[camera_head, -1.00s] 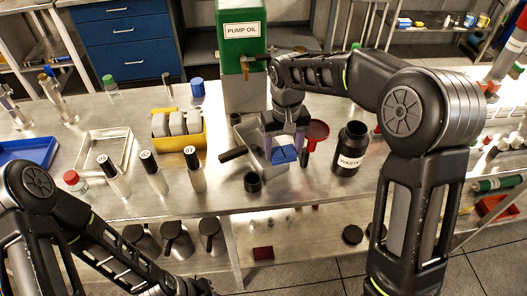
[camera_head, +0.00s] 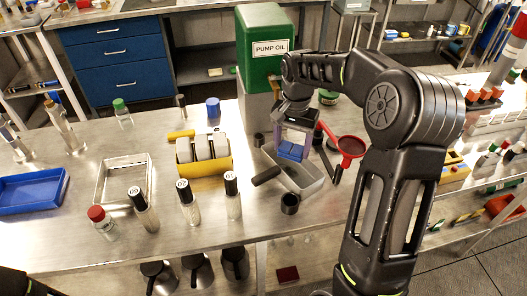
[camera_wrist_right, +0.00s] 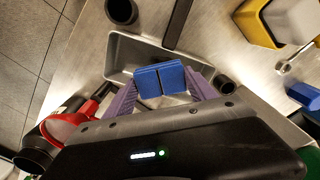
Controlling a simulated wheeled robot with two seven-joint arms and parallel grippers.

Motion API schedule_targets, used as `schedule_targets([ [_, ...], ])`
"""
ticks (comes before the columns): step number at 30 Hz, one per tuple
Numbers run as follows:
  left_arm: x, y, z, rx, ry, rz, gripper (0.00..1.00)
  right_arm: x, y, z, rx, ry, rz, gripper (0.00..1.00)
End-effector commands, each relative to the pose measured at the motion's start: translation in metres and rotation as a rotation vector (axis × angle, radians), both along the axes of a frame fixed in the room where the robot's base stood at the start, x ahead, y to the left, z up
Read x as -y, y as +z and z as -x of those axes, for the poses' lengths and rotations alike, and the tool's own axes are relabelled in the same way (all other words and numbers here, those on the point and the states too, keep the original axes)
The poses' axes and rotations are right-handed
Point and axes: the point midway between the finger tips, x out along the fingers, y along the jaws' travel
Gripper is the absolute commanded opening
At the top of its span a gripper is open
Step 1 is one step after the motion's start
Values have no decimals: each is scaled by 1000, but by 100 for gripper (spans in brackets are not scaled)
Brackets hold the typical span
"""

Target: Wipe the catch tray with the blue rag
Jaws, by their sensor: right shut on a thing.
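The catch tray (camera_head: 312,188) is a shallow grey metal tray on the bench in front of the green pump oil container. It also shows in the wrist view (camera_wrist_right: 122,50). My right gripper (camera_head: 292,148) points down over the tray, with its purple fingers shut on the blue rag (camera_head: 291,151). In the wrist view the folded blue rag (camera_wrist_right: 160,78) sits between the two fingertips, over the tray's inside. I cannot tell whether the rag touches the tray floor. My left gripper is out of view; only a bit of my left arm shows at the bottom left corner.
A red funnel (camera_head: 351,147) stands right of the tray. Capped vials (camera_head: 232,195) and a yellow bin (camera_head: 205,168) stand left. The green pump oil container (camera_head: 265,45) rises behind.

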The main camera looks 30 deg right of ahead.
Motion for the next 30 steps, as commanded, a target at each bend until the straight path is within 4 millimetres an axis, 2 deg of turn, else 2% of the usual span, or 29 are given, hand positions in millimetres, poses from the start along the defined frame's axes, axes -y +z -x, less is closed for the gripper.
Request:
schedule_targets([
  [3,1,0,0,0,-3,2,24,10,1,4,1,-44,3,24],
  [14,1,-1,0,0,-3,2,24,8,-1,4,0,-42,3,24],
  [30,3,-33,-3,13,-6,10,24,1,-46,2,0,-44,3,24],
])
